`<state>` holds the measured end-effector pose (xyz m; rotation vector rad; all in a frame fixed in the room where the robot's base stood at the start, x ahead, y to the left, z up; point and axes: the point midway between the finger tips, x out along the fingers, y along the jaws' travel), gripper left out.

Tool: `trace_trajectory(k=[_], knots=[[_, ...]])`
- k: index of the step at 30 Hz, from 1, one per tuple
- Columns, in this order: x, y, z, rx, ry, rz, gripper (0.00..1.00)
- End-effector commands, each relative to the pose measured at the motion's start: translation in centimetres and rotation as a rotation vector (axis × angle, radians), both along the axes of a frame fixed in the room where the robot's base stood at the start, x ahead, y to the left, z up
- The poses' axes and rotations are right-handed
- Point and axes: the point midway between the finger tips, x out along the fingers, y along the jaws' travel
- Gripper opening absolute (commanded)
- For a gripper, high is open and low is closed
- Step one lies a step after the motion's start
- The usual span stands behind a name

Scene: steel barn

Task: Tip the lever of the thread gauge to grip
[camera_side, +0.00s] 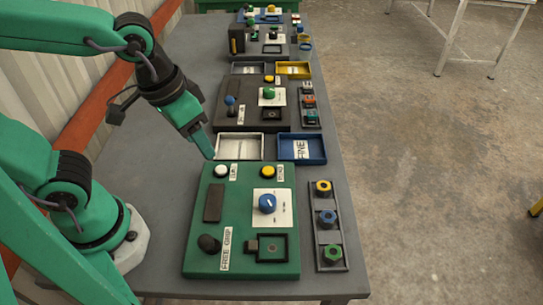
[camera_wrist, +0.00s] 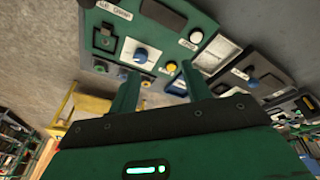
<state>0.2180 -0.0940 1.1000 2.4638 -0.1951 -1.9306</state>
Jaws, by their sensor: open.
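The thread gauge shows as a green panel (camera_side: 240,184) at the front of the bench. Its lever (camera_side: 209,243) has a black rounded knob and sits at the panel's near left corner, beside an upright label (camera_side: 225,248) reading FREE GRIP. I cannot tell which way the lever leans. My gripper (camera_side: 208,152) is above the panel's far left edge, well away from the lever and holding nothing. In the wrist view, the open fingers of my gripper (camera_wrist: 158,77) point toward the panel (camera_wrist: 176,17); I cannot clearly make out the lever there.
The panel also carries a blue dial (camera_side: 267,203), a white button (camera_side: 221,171), a yellow button (camera_side: 268,171) and a dark socket (camera_side: 272,246). A rack (camera_side: 328,258) of coloured nuts stands on its right. White (camera_side: 240,147) and blue (camera_side: 302,148) trays lie behind.

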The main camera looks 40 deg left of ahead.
Motion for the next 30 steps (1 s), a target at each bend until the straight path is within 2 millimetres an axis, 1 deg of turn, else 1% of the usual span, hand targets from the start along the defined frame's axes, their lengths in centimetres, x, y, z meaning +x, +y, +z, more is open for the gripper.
trace_trajectory(k=[1,6,15,18,22,30], knots=[[-0.4,-1.1,-0.5,0.005,0.030,-0.020,0.48],[-1.9,-4.2,-2.0,0.028,0.111,-0.050,0.48],[-5.6,-8.8,-4.5,0.110,0.228,-0.098,0.48],[-6.7,-9.8,-5.1,0.136,0.250,-0.106,0.48],[-7.7,-10.6,-5.7,0.161,0.267,-0.112,0.48],[-8.1,-10.8,-5.9,0.172,0.274,-0.112,0.48]])
